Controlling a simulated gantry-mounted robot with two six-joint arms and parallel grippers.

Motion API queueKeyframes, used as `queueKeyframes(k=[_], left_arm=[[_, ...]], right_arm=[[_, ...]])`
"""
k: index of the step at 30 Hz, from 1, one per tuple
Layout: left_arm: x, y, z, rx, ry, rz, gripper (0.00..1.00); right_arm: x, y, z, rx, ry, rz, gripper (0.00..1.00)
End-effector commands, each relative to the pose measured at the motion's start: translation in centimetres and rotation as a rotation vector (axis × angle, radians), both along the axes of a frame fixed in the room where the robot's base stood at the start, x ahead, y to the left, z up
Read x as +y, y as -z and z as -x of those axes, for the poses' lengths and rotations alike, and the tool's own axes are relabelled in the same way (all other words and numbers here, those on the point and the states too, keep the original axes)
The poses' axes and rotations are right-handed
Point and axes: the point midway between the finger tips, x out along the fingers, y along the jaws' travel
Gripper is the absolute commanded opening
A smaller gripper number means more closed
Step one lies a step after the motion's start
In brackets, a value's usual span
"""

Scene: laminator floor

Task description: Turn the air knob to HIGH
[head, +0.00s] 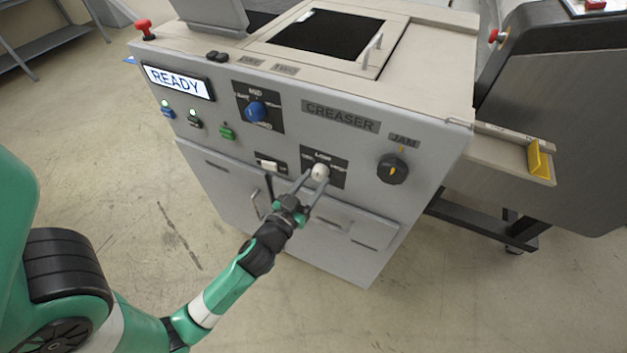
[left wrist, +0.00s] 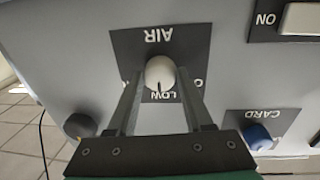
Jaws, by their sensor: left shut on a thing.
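The air knob (head: 320,172) is a white round knob on a dark plate on the front of the creaser. My left gripper (head: 317,176) reaches it from below, its two fingers on either side of the knob and shut on it. In the left wrist view, the white knob (left wrist: 160,72) sits between the fingertips (left wrist: 160,78), with the AIR plate (left wrist: 125,45) upside down. A dark mark on the knob seems to face the LOW label. The label to the right is mostly hidden by a finger. My right gripper is not in view.
Nearby are the blue card knob (head: 257,111), a white rocker switch (head: 268,165) and the black JAM knob (head: 392,169). The display (head: 178,82) reads READY. A red emergency button (head: 144,29) stands at the top left. The floor in front is clear.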

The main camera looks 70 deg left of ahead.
Motion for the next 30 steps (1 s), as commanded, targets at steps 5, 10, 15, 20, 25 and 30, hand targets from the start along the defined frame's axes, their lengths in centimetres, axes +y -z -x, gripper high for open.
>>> queueKeyframes(k=[5, 10, 15, 20, 25, 30], left_arm=[[0.0, -0.2, 0.0, 0.062, 0.000, -0.063, 0.00], [0.0, -0.4, 0.0, 0.151, 0.001, -0.157, 0.00], [0.0, -0.4, 0.0, 0.261, 0.002, -0.272, 0.00], [0.0, -0.5, 0.0, 0.365, 0.002, -0.384, 0.00], [0.0, -0.5, 0.0, 0.474, 0.002, -0.497, 0.00], [0.0, -0.5, 0.0, 0.566, 0.002, -0.595, 0.00]], right_arm=[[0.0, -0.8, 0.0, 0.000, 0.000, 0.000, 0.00], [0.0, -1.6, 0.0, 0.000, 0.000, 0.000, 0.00], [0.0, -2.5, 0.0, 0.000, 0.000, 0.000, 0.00], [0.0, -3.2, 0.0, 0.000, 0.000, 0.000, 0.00], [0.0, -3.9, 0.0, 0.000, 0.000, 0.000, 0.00], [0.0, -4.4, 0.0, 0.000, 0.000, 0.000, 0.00]])
